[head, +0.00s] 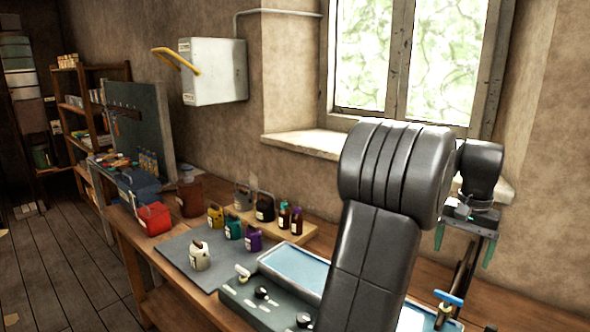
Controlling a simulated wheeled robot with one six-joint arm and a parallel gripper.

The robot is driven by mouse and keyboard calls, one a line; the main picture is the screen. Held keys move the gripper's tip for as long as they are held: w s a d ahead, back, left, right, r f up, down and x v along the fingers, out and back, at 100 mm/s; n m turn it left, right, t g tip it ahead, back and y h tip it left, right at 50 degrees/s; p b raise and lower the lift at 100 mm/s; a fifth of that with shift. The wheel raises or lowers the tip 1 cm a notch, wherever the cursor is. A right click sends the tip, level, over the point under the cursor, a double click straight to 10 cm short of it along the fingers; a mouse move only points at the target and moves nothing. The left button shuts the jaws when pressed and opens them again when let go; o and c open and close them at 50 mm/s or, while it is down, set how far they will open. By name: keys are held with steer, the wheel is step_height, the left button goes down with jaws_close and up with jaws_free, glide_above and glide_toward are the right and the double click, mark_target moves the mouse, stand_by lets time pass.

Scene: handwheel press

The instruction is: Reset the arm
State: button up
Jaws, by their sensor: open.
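My arm rises from the bottom of the head view, bends at a thick black joint, and ends in my gripper (464,241) at the right.
A blue tray (290,262) and a dark control panel (240,300) lie nearer. A wall box with a yellow lever (180,61) hangs behind.

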mark_target(449, 295)
step_height(449, 295, down, 12)
steer(key=shift+f+p, duration=0.2)
steer(key=shift+p, duration=0.45)
steer(key=shift+w+d+n, duration=0.1)
steer(key=shift+n, duration=0.2)
steer(key=n, duration=0.4)
steer(key=n+b, duration=0.1)
steer(key=n, duration=0.4)
step_height(449, 295, up, 11)
steer(key=shift+r+b, duration=0.2)
steer(key=shift+b, duration=0.25)
